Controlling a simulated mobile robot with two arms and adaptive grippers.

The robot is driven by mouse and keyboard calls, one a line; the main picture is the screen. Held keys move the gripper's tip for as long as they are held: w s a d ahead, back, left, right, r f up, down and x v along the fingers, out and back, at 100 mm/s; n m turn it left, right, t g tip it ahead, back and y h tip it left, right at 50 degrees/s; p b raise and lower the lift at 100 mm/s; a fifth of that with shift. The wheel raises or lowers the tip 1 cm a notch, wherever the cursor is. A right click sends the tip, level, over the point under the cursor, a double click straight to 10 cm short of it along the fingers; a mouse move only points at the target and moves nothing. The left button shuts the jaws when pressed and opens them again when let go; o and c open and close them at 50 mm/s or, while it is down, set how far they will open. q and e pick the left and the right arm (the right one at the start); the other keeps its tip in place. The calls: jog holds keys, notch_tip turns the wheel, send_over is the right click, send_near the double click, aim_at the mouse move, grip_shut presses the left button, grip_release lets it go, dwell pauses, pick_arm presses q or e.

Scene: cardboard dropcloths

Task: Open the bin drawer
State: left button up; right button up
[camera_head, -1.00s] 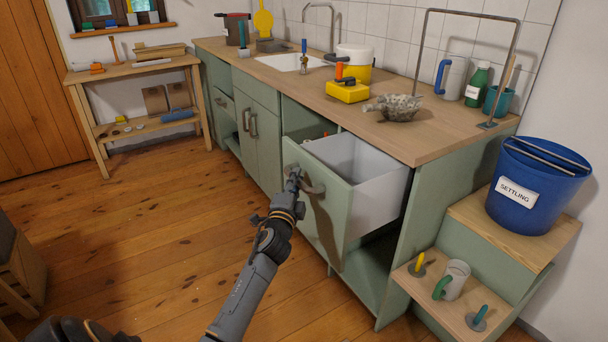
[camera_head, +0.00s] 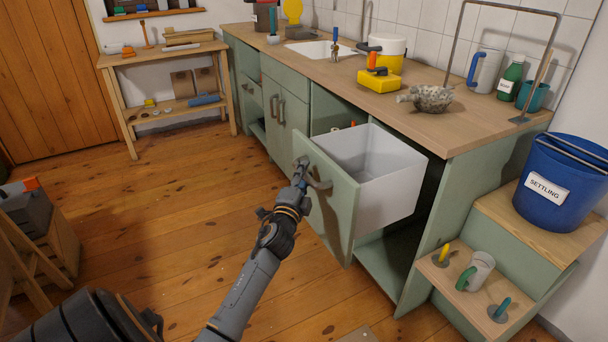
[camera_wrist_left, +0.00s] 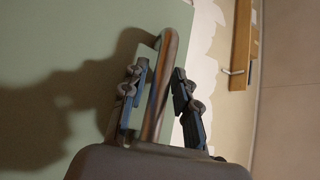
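The bin drawer is pulled well out of the green cabinet under the counter. Its green front (camera_head: 333,205) faces left and its white bin (camera_head: 395,190) shows open and looks empty. A curved grey-brown handle (camera_head: 318,181) is on the front. My left gripper (camera_head: 301,172) is at this handle. In the left wrist view the handle bar (camera_wrist_left: 163,85) runs between the two fingers of my left gripper (camera_wrist_left: 161,92), which close around it; the exact contact is hard to see. My right gripper is not in view.
A stepped stand right of the cabinet holds a blue SETTLING bucket (camera_head: 556,188) and a mug (camera_head: 477,270). The counter (camera_head: 440,125) bears a yellow box (camera_head: 379,80) and a grey lumpy object (camera_head: 430,97). Wooden floor (camera_head: 190,205) is clear left of the drawer.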

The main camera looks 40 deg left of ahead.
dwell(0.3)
pick_arm(q)
jog(key=v, duration=1.2)
